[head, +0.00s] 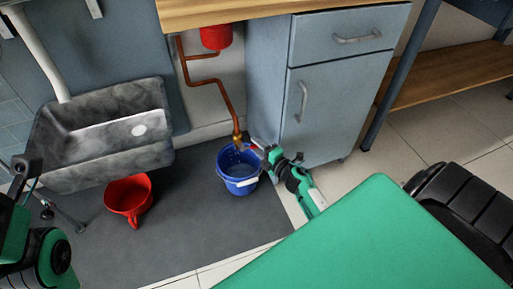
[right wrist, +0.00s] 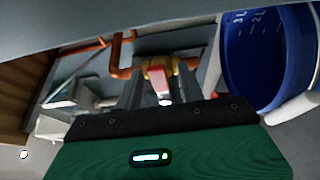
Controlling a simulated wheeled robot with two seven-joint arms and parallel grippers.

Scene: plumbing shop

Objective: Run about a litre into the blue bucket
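The blue bucket (head: 239,184) stands upright on the dark mat under a brass tap (head: 237,137) at the end of a copper pipe. A paler patch shows inside it, perhaps water; I cannot read a level. In the right wrist view the bucket (right wrist: 262,60) shows white litre marks on its inner wall. My right gripper (head: 264,151) is beside the tap, just above the bucket's right rim. In the right wrist view the red tap handle (right wrist: 159,82) lies between its fingers, which look apart. My left gripper (head: 27,166) is at the far left edge, its fingers unclear.
A red container (head: 130,196) stands on the dark mat (head: 190,235) below a grey stone sink (head: 100,130). A grey-blue cabinet (head: 335,110) stands close to the right gripper. A wooden shelf (head: 445,75) is at the right. The mat's front is clear.

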